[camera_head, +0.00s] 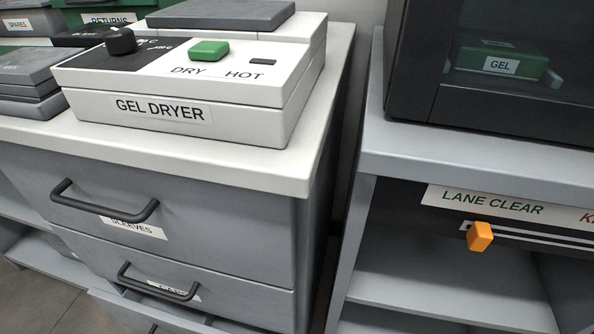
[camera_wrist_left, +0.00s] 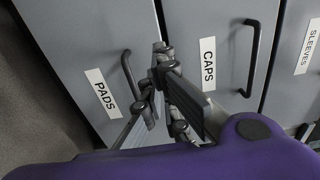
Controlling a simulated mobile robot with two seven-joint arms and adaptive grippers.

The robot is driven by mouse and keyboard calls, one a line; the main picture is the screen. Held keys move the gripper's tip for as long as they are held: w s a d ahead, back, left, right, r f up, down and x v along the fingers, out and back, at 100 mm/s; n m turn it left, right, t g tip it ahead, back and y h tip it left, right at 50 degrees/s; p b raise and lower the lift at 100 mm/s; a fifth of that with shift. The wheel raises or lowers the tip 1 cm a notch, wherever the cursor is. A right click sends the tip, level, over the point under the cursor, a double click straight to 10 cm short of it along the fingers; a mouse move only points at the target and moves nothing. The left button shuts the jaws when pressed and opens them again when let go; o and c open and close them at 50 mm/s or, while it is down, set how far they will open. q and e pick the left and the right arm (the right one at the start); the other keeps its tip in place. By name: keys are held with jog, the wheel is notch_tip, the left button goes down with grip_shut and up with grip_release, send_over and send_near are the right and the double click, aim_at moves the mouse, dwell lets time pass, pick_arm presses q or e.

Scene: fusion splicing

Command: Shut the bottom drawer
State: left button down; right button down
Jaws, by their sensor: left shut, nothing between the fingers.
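The bottom drawer, labelled PADS (camera_wrist_left: 88,62), has a grey front and a dark bar handle (camera_wrist_left: 129,76) in the left wrist view. In the head view the top edge of the bottom drawer (camera_head: 122,310) juts out past the drawer above, so it stands partly open. My left gripper (camera_wrist_left: 160,62) is shut and empty, close to the PADS and CAPS fronts, between their handles. I cannot tell whether it touches either. My left gripper is outside the head view, and my right gripper is in neither view.
The CAPS drawer (camera_wrist_left: 190,30) and SLEEVES drawer (camera_head: 200,215) sit above, looking closed, with protruding handles. A gel dryer (camera_head: 180,110) stands on the cabinet top (camera_head: 240,160). Open shelving (camera_head: 440,280) stands to the right across a narrow gap. Floor shows at lower left.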

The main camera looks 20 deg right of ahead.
aim_at(152, 318)
pick_arm(q)
jog(key=b+x, duration=0.1)
jog(key=x, duration=0.7)
jog(key=b+x, duration=0.1)
jog(key=x, duration=0.4)
dwell(0.4)
